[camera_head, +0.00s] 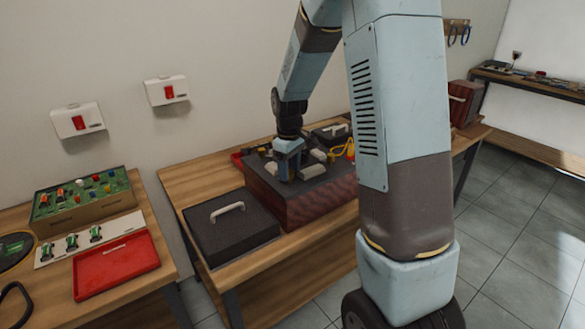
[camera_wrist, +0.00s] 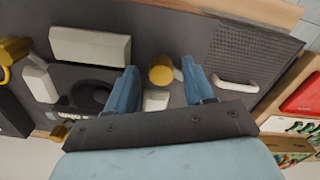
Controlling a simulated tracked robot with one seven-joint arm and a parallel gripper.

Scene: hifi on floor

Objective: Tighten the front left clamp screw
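A round brass-yellow screw head (camera_wrist: 161,71) shows in the wrist view between my two blue fingertips, with a gap on each side. My gripper (camera_wrist: 160,82) is open around it. I cannot tell for sure which clamp screw this is. A second brass piece (camera_wrist: 59,132) is partly hidden by my gripper at lower left. In the head view my gripper (camera_head: 287,172) points down over the dark-topped box (camera_head: 315,203) that carries the pale blocks; it hides the screw there. A pale block (camera_wrist: 90,46) and a dark device with a round black part (camera_wrist: 88,95) lie left of the screw.
A black case (camera_head: 235,230) with a white handle stands beside the box on the wooden table. A yellow object (camera_head: 346,149) lies behind to the right. A red tray (camera_head: 116,264) and a green board (camera_head: 82,198) are on the left table. Open floor lies at right.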

